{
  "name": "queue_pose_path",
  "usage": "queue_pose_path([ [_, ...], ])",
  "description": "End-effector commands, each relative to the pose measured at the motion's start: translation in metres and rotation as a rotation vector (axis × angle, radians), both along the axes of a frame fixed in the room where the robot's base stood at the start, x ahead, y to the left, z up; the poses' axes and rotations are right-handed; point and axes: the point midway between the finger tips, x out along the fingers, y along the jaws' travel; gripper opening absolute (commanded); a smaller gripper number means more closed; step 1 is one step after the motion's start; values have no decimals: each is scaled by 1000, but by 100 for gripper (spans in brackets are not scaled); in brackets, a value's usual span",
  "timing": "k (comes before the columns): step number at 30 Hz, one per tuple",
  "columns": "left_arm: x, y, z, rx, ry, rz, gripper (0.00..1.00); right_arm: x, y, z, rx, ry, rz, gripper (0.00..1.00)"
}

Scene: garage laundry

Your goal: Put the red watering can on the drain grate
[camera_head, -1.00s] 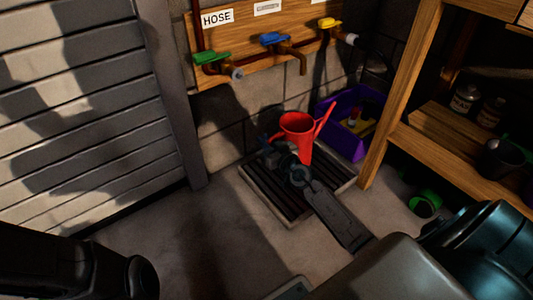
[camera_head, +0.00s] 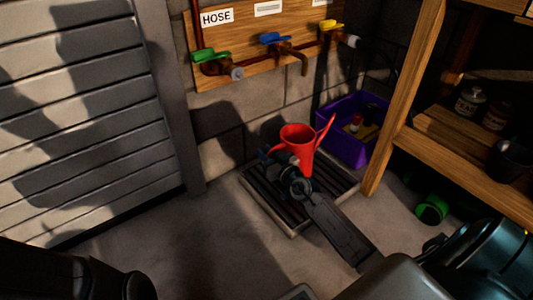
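The red watering can (camera_head: 300,144) is upright at the drain grate (camera_head: 263,199), over its back part, with its spout to the right. My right gripper (camera_head: 278,161) is at the can's near left side, and the wrist hides the can's lower part. I cannot tell whether the fingers are closed on the can, nor whether its base touches the grate. My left arm (camera_head: 75,275) shows dark at the lower left; its gripper is out of view.
A purple crate (camera_head: 345,151) with small items stands right behind the grate. A wooden shelf (camera_head: 465,172) with jars and a dark pot is on the right. Taps on a board (camera_head: 250,50) hang above. A green object (camera_head: 432,209) lies on the floor. Floor left of the grate is clear.

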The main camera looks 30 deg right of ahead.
Motion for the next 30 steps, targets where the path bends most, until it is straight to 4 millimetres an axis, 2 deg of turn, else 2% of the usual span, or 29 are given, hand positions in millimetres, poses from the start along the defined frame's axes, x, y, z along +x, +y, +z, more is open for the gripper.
queue_pose_path([
  [14, 0, 0, 5, 1, 0, 0, 36, -3, 0, 5, -1, 2, 0, 36],
  [22, 0, 0, 20, 1, 0, 3, 36, -54, -4, 4, -1, 5, 1, 36],
  [30, 0, 0, 14, 1, 0, 3, 36, -102, -7, 1, -2, 3, 1, 36],
])
